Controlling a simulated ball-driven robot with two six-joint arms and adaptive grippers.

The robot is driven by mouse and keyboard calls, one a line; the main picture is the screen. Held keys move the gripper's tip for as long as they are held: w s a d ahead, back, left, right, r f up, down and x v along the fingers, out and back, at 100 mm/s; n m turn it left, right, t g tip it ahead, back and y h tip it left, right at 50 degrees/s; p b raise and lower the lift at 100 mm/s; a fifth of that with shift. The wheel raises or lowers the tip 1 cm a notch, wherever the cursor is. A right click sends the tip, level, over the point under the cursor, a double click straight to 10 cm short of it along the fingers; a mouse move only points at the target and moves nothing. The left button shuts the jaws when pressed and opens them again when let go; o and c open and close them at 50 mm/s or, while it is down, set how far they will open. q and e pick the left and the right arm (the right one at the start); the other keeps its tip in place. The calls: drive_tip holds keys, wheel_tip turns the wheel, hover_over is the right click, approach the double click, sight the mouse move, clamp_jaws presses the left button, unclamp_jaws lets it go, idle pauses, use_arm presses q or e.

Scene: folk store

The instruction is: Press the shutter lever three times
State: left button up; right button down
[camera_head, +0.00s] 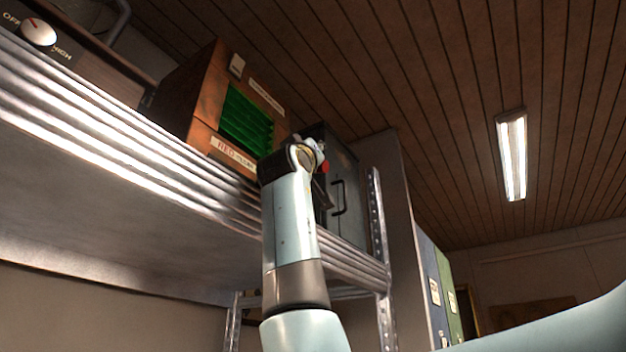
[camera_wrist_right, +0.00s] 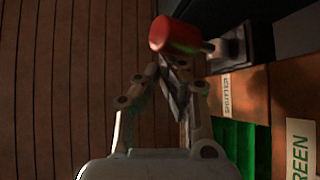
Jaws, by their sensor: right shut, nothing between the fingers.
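The shutter lever shows its red knob (camera_wrist_right: 174,36) at the top of the right wrist view, joined by a short stem to a dark mount. In the head view the red knob (camera_head: 325,167) peeks out beside my right wrist. My right gripper (camera_wrist_right: 178,72) is shut and empty, its fingertips close below the knob; I cannot tell whether they touch. A wooden box with green slats (camera_head: 246,120) stands left of the wrist, and the slats (camera_wrist_right: 241,145) also show in the wrist view. My left gripper is not in view.
The box stands on a metal shelf (camera_head: 130,135). A dark cabinet with a handle (camera_head: 338,197) stands to its right, partly behind my arm. A panel with a white knob (camera_head: 38,32) is at far left. Binders (camera_head: 437,290) stand at lower right.

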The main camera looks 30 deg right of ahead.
drive_tip(key=shift+f, duration=0.45)
idle(0.4)
drive_tip(key=v, duration=0.7)
drive_tip(key=shift+s, duration=0.15)
drive_tip(key=shift+a, duration=0.1)
